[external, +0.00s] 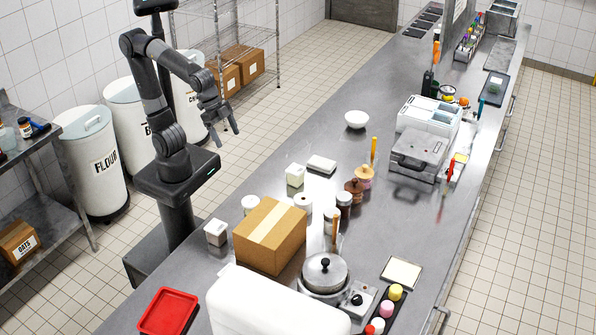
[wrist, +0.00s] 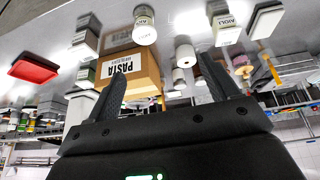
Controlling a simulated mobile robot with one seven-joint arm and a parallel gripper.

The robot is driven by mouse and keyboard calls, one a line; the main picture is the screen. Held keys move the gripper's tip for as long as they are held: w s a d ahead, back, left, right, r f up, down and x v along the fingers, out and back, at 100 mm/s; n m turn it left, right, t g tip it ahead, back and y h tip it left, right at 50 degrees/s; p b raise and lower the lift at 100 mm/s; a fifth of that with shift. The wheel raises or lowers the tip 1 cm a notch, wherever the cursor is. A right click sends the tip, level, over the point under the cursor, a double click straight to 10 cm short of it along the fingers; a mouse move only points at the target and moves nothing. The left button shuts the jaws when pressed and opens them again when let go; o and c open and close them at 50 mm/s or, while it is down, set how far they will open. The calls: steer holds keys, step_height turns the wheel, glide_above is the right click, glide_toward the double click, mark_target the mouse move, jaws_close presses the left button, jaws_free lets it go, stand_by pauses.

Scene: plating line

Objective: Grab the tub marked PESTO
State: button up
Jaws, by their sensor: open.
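I can read no PESTO marking in either view. A square white-lidded tub (external: 215,232) stands left of the cardboard box; it also shows in the wrist view (wrist: 85,42), its label too small to read. A round white tub (external: 250,204) reads AIOLI in the wrist view (wrist: 144,27). A second square tub (external: 295,175) stands farther back and also reads AIOLI in the wrist view (wrist: 226,28). My gripper (external: 223,124) is open and empty, raised left of the counter and apart from all tubs. Its spread fingers show in the wrist view (wrist: 161,60).
A cardboard box (external: 270,235) marked PASTA stands close to the tubs. A white roll (external: 303,202), jars (external: 344,200) and a flat white container (external: 321,164) are nearby. A red tray (external: 168,312) lies at the near end. The counter's far-left stretch is clear.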

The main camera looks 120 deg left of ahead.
steer(key=shift+m+g, duration=0.4)
steer(key=shift+m, duration=0.1)
steer(key=w+d+f, duration=0.2)
steer(key=w+d, duration=0.5)
steer(key=d, duration=0.2)
steer(key=w+d+f, duration=0.2)
steer(key=w+d, duration=0.5)
steer(key=d, duration=0.2)
steer(key=w+d+f, duration=0.2)
steer(key=w+d, duration=0.6)
steer(key=d, duration=0.1)
steer(key=shift+d+f, duration=0.2)
steer(key=w+d+f, duration=0.2)
steer(key=d+f, duration=0.4)
steer(key=d, duration=0.4)
steer(key=x, duration=1)
steer(key=shift+d+f, duration=0.1)
steer(key=shift+d, duration=0.1)
steer(key=shift+c, duration=0.2)
steer(key=c, duration=1.1)
